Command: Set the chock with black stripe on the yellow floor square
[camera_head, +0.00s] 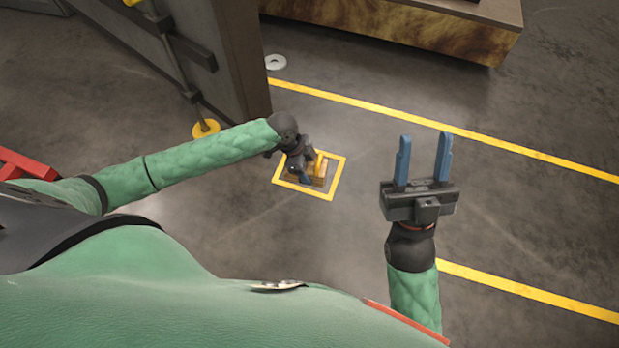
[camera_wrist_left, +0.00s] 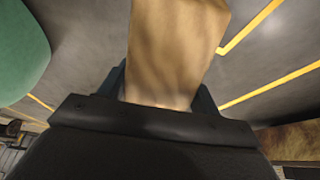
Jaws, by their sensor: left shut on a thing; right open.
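The chock (camera_head: 321,180) is a tan, wood-coloured block, partly hidden by my left gripper (camera_head: 311,174). My left gripper is shut on it, over the yellow floor square (camera_head: 339,178), which is a painted outline on the grey floor. In the left wrist view the chock (camera_wrist_left: 175,45) sticks out from between the fingers; no black stripe can be made out on it. I cannot tell whether the chock touches the floor. My right gripper (camera_head: 424,160) is open and empty, to the right of the square, with its blue fingers apart.
A tall dark metal stand (camera_head: 237,60) rises just behind and left of the square. A large block with a brown side (camera_head: 400,27) is at the back. A small pale disc (camera_head: 275,62) lies by the stand. Yellow floor lines (camera_head: 450,125) run across otherwise clear floor.

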